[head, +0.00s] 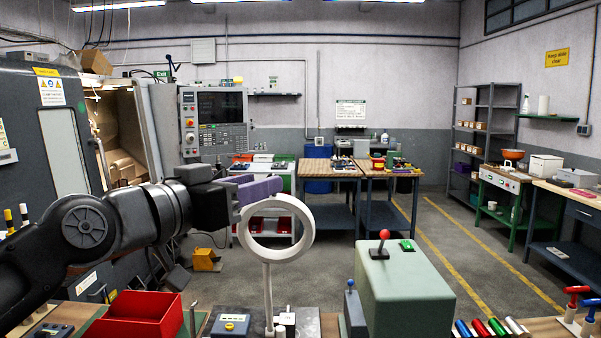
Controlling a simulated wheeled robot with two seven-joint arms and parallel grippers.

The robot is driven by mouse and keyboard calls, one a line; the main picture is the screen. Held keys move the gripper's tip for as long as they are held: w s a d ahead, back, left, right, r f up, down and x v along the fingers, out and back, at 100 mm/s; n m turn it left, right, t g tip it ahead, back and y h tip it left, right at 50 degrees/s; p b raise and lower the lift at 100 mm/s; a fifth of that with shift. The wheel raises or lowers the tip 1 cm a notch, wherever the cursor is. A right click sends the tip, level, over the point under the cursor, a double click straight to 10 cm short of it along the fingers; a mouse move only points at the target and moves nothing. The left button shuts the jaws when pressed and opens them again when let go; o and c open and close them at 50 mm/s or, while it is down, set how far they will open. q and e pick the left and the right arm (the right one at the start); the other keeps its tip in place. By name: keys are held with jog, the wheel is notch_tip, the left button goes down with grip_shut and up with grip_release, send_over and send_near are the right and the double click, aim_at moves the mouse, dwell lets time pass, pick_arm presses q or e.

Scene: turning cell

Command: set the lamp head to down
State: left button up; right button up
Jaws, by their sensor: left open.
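The lamp has a round white ring head (276,257) on a thin pale stem (268,295), in the front middle of the head view. The ring stands nearly upright, with its open face towards me. My left gripper (262,189) comes in from the left with purple fingers at the ring's upper left edge. The fingers are open and overlap the ring's top in the picture; I cannot tell whether they touch it. My right gripper is not in view.
A red bin (140,318) stands front left of the lamp. A pale green box with a red-knobbed lever (405,290) stands to its right. A small yellow-grey device (231,325) sits by the lamp's foot. The air above the box is clear.

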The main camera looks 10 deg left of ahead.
aim_at(285, 194)
pick_arm(q)
jog(key=p+x, duration=0.2)
jog(key=x, duration=0.5)
jog(key=shift+w+d+p, duration=0.15)
jog(key=shift+w+p, duration=0.15)
jog(key=shift+c, duration=0.4)
grip_shut()
dwell(1.0)
